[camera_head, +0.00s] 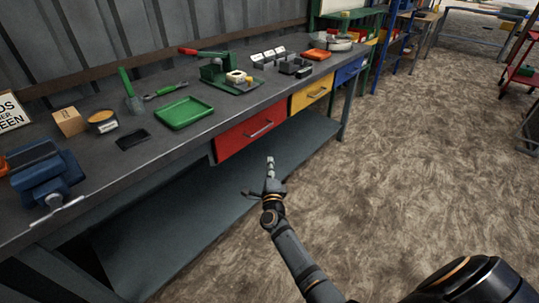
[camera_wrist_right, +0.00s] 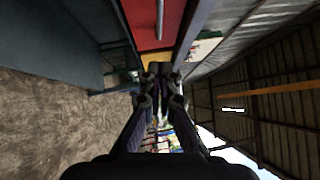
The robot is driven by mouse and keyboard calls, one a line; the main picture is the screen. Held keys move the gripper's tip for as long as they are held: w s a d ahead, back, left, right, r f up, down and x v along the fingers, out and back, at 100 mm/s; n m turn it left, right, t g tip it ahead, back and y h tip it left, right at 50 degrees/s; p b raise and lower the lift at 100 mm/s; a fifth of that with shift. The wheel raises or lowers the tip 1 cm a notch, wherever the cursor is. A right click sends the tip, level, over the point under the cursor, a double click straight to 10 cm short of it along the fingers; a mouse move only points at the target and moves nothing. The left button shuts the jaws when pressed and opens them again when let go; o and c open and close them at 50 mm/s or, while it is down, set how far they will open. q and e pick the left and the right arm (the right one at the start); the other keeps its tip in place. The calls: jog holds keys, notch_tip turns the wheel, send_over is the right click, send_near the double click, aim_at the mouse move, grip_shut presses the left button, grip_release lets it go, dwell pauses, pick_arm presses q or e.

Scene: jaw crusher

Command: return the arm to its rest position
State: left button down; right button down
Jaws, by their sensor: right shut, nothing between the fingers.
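My right gripper (camera_head: 270,163) is in front of the workbench (camera_head: 222,123), below the level of its top and near the red drawer (camera_head: 250,133). Its arm comes up from the bottom of the head view. In the right wrist view the gripper (camera_wrist_right: 160,68) has its fingers together, with nothing between them. The red drawer front (camera_wrist_right: 150,22) shows at the top of that view. My left gripper is not in the head view.
On the bench are a blue vise (camera_head: 45,172), a green tray (camera_head: 184,113) and a green press (camera_head: 217,68) with a red handle. A yellow drawer (camera_head: 312,92) is beside the red one. A lower shelf (camera_head: 150,250) runs underneath. The floor (camera_head: 400,170) to the right is clear.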

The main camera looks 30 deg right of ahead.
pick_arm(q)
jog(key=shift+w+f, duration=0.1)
pick_arm(e)
jog(key=shift+a+f, duration=0.1)
jog(key=shift+s+f, duration=0.1)
